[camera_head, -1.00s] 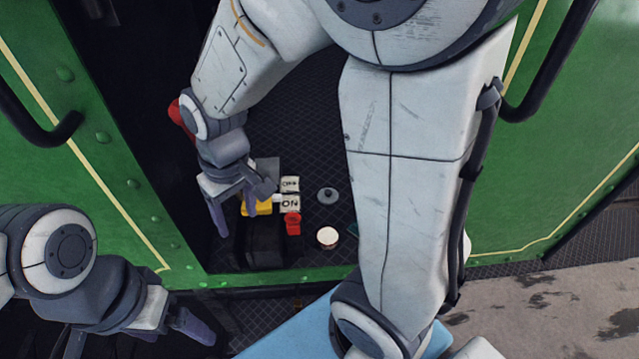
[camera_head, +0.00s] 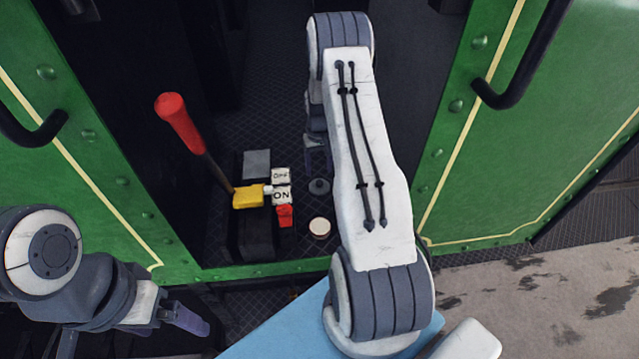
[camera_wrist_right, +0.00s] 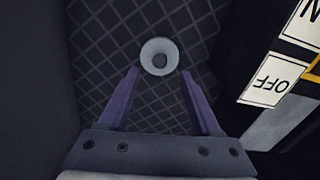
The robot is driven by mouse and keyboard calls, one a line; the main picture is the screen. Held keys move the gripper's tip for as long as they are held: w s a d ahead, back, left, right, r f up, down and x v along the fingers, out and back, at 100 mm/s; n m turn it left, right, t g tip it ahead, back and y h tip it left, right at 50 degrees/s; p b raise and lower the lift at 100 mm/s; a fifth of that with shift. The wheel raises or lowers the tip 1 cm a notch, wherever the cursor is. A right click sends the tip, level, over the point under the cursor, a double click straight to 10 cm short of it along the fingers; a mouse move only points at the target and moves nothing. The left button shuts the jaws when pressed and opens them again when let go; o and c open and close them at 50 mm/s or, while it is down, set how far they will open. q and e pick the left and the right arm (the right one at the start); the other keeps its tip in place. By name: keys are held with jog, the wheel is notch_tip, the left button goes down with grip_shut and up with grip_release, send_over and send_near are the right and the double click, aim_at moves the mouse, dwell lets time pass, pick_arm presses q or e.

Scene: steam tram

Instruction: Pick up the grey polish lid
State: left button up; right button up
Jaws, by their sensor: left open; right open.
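The grey polish lid (camera_head: 319,187) is a small round disc with a knob, lying on the dark patterned floor of the cab. In the right wrist view the lid (camera_wrist_right: 159,56) lies just beyond the fingertips, centred between them. My right gripper (camera_wrist_right: 159,72) is open and empty, its two purple fingers spread to either side. In the head view my right gripper (camera_head: 316,158) is partly hidden by its own arm and is over the floor by the lid. My left gripper (camera_head: 192,322) is at the lower left, outside the doorway, away from the lid.
A lever with a red handle (camera_head: 180,122) rises from a yellow block (camera_head: 248,196). ON and OFF plates and a red piece (camera_head: 285,214) sit beside it. A round pale-topped tin (camera_head: 320,228) stands nearer the sill. Green walls (camera_head: 520,140) flank the doorway.

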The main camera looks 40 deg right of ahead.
aim_at(319, 182)
notch_tip(319, 182, down, 5)
jog(key=p, duration=0.3)
jog(key=shift+s, duration=0.1)
jog(key=shift+f, duration=0.35)
grip_shut()
